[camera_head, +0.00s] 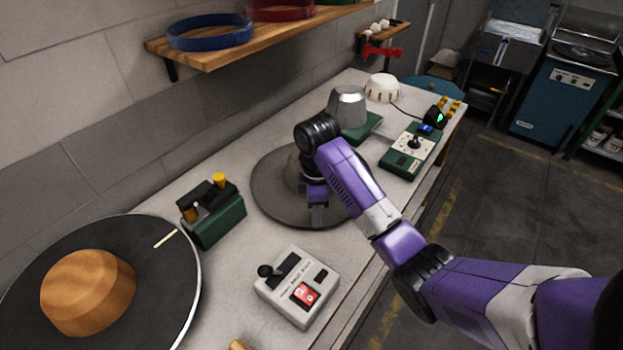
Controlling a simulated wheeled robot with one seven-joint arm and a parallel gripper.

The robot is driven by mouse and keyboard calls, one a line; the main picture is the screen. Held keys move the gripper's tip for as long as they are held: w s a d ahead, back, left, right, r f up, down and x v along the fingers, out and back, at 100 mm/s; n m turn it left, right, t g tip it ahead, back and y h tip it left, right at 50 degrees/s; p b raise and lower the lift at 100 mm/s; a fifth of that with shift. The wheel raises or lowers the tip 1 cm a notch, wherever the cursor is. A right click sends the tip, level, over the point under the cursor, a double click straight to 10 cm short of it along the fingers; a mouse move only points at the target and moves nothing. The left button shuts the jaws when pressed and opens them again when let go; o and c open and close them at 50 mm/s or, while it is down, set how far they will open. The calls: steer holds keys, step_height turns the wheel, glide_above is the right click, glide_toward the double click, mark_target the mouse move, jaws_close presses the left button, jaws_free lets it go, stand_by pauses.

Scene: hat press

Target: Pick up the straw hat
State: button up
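No thing here clearly shows a straw weave. A wide grey-brown disc (268,190), like a hat brim, lies on the bench in mid-picture; a raised part in its middle is mostly hidden by my arm. My gripper (318,214) points down over the front of this disc. Its fingertips look close to the disc's surface, but I cannot tell whether they touch it or whether they are open. At the lower left, a tan, wood-like round block (88,290) sits on a large black round plate (150,290).
A green box with yellow-topped parts (212,212) stands left of the disc. A white control box (297,287) is in front. A grey metal cone (347,106) and a green control panel (412,148) stand behind. A wooden shelf (215,53) with coloured bands hangs above.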

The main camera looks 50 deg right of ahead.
steer(key=shift+s+d+f+p, duration=0.15)
steer(key=shift+f+p, duration=0.4)
steer(key=shift+f, duration=1.75)
jaws_close()
